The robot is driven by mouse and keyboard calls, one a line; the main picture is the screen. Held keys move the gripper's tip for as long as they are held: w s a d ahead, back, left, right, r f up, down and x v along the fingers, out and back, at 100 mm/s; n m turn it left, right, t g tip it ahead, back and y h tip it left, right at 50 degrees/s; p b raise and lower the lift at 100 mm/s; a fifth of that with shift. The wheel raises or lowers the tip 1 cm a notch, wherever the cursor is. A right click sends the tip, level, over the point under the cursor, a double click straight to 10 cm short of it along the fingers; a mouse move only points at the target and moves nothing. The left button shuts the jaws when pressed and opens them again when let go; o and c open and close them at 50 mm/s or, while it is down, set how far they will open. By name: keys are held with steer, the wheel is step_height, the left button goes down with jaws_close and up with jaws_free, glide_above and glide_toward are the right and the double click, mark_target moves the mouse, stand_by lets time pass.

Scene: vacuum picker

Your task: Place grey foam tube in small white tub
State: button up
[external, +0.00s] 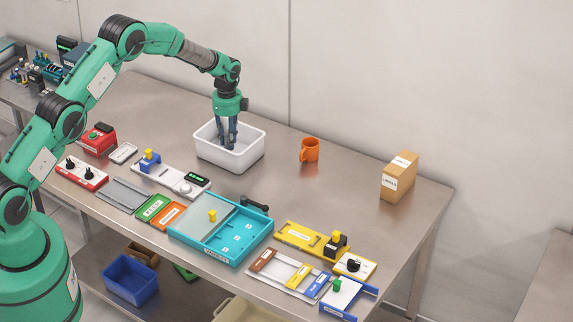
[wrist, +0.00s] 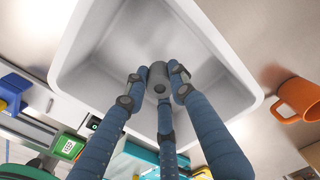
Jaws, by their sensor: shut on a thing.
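The small white tub (external: 240,158) stands on the metal table near the back wall. My gripper (external: 228,146) points down into the tub's opening. In the wrist view my gripper's blue fingers (wrist: 158,92) are shut on the grey foam tube (wrist: 157,73), with the white tub (wrist: 75,60) around and below them. The tube is inside the tub's outline in that view. I cannot tell whether it touches the tub floor. In the external view the tube is hidden by the fingers and the tub's wall.
An orange mug (external: 310,151) stands right of the tub, and a cardboard box (external: 399,177) further right. A teal tray (external: 203,250), a white panel with a yellow knob (external: 171,178) and a yellow board (external: 300,238) lie in front. The table between mug and box is clear.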

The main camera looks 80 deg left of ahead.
steer(key=shift+f, duration=1.15)
steer(key=shift+f, duration=0.15)
steer(key=o, duration=0.9)
steer(key=shift+r, duration=6.15)
steer(key=shift+r, duration=0.1)
